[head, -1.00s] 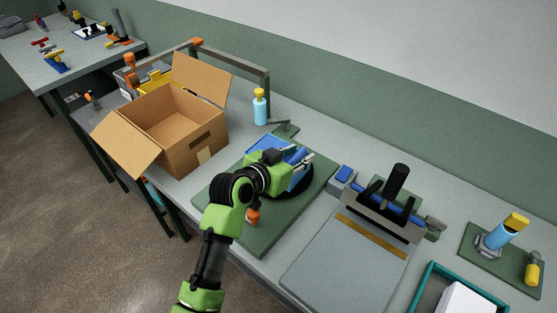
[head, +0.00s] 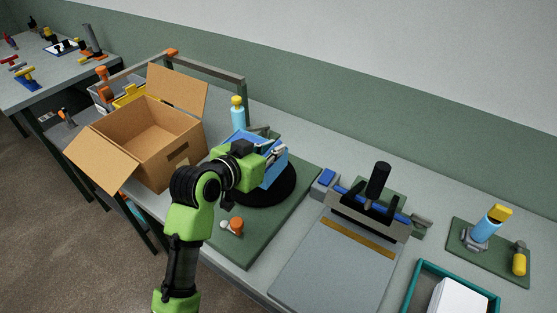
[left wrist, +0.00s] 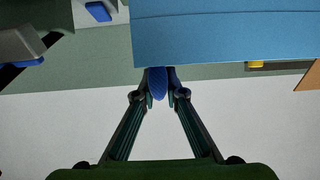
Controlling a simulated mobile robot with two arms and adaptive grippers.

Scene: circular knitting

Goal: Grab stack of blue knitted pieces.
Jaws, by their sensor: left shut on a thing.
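The stack of blue knitted pieces (head: 272,175) is above the black round disc (head: 268,194) and stands tilted; part of it is hidden behind my arm. My left gripper (head: 276,154) is shut on the stack's upper edge. In the left wrist view the fingertips (left wrist: 157,85) close on a blue bit, and a broad blue face of the stack (left wrist: 225,38) fills the top right. Whether the stack's lower edge still touches the disc cannot be told. My right gripper is not in view.
The disc is on a green mat (head: 255,240) with a small orange-capped item (head: 236,225). An open cardboard box (head: 160,150) stands to the left, a blue bottle (head: 238,117) behind. A grey press (head: 335,265) and a teal tray (head: 410,290) are at right.

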